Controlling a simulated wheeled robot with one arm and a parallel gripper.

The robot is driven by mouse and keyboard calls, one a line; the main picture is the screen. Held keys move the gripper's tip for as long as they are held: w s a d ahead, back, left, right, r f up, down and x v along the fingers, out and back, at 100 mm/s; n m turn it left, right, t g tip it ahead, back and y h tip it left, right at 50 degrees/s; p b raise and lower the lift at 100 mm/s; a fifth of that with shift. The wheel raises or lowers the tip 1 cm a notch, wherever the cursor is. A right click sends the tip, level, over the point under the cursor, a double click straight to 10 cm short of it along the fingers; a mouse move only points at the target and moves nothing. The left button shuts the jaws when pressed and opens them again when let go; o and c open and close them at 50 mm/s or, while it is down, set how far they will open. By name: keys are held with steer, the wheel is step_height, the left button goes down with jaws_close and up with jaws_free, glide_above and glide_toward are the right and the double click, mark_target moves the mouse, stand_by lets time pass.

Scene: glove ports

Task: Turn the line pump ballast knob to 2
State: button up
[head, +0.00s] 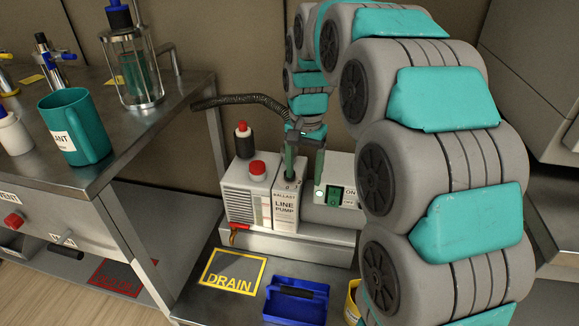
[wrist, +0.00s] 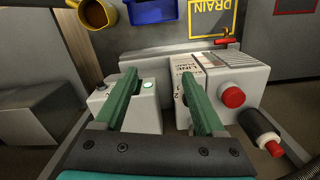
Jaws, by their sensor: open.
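The line pump (head: 287,212) is a pale box labelled BALLAST and LINE PUMP, at the centre of the head view. It also shows in the wrist view (wrist: 180,70), partly behind one finger. The ballast knob cannot be made out clearly; a small dark part sits on the pump's top, beside a green fingertip. My gripper (head: 304,170) points down over the pump with its two green fingers apart. In the wrist view my gripper (wrist: 160,80) is open and empty, one finger over the pump's top and the other over the neighbouring switch box (wrist: 147,105). I cannot tell whether either touches.
A blue caddy (head: 296,302) and yellow DRAIN frame (head: 232,271) lie in front.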

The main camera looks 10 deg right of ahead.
steer(key=w+m, duration=0.1)
steer(key=w, duration=0.3)
steer(key=w+f+m, duration=0.1)
steer(key=w, duration=0.3)
steer(key=w+a+m, duration=0.1)
steer(key=w, duration=0.3)
steer(key=shift+f+t+p, duration=0.3)
steer(key=shift+f+p, duration=0.05)
steer(key=shift+p, duration=0.05)
step_height(320, 180, down, 8)
steer(key=shift+a+r+p, duration=0.1)
steer(key=shift+p, duration=0.3)
steer(key=shift+r, duration=0.1)
jaws_close()
